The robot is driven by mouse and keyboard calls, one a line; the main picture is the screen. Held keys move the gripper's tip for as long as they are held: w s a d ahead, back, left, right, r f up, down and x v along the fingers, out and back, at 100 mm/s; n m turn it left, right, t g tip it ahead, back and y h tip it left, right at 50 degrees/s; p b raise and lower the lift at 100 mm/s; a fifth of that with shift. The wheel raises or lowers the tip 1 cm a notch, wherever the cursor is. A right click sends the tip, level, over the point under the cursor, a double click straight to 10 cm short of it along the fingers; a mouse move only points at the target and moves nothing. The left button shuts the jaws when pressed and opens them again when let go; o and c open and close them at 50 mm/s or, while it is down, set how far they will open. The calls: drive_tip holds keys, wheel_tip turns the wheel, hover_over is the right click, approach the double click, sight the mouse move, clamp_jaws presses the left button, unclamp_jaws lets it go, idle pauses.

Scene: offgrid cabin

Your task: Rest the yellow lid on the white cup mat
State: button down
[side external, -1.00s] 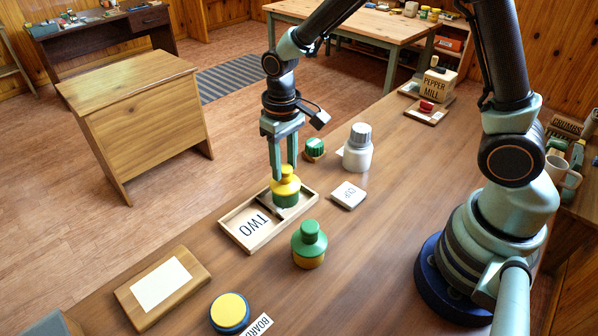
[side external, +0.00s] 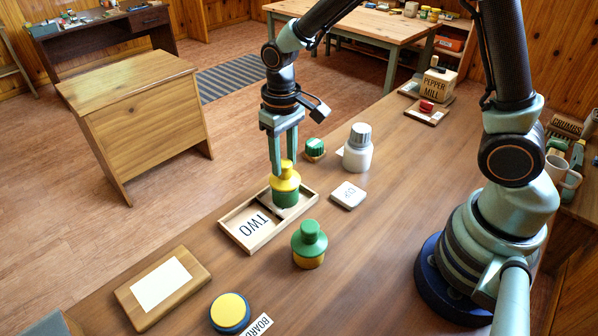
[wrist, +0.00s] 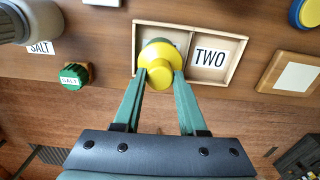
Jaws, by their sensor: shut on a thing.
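The yellow lid (side external: 286,183) has a knob on top and sits over a green jar (side external: 286,198) in the tray's far right compartment. My gripper (side external: 283,169) points down, with its fingers shut on the lid's knob. The wrist view also shows the lid (wrist: 160,54) between the fingertips, with a green edge behind it. I cannot tell whether the lid is clear of the jar.
The wooden tray (side external: 240,245) has a TWO label in its near left compartment. A green-lidded yellow jar (side external: 309,247) stands in front. A white, grey-capped jar (side external: 358,150) and a small green-capped jar (side external: 315,149) stand behind the mat. The tabletop right of the mat is clear.

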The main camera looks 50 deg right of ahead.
drive_tip(key=shift+r, duration=0.2)
drive_tip(key=shift+r, duration=1.65)
drive_tip(key=shift+s+d+r, duration=0.1)
drive_tip(key=shift+d+r, duration=0.1)
drive_tip(key=s+d+r, duration=0.5)
drive_tip(key=d, duration=0.2)
